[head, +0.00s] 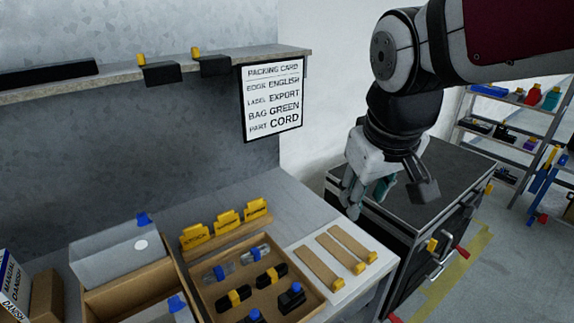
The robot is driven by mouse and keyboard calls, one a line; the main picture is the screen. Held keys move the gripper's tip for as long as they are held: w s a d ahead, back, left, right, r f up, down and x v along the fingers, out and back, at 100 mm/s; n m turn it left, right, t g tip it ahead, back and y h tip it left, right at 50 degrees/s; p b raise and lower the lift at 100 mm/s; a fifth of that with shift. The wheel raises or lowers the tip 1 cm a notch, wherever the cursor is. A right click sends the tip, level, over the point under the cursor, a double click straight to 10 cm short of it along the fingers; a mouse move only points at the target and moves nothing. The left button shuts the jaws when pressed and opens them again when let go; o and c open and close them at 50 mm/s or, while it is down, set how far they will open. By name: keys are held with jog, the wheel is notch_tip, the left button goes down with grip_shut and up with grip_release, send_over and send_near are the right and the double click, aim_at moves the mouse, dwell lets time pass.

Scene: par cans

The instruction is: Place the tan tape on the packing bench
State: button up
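My gripper (368,200), pale with teal fingertips, hangs above the dark top of the cabinet at the right of the bench. Its fingers look apart, with nothing seen between them. The packing bench (235,205) has a light grey top and fills the lower left and middle. I cannot tell for sure which thing is the tan tape.
A wooden tray (212,302) holds several clear and black parts. Yellow labelled tabs (228,220) stand behind it. An open carton (150,275) is at left. The packing card (272,98) hangs from the shelf (120,78). The dark cabinet (440,180) has handles in front; shelving (512,115) stands far right.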

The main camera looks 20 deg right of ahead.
jog(key=s+a+t+y, duration=0.1)
jog(key=s+a, duration=0.2)
jog(key=s, duration=0.4)
jog(key=shift+a+r+m+t+y, duration=0.3)
jog(key=shift+a+r+m, duration=0.1)
jog(key=shift+r, duration=0.05)
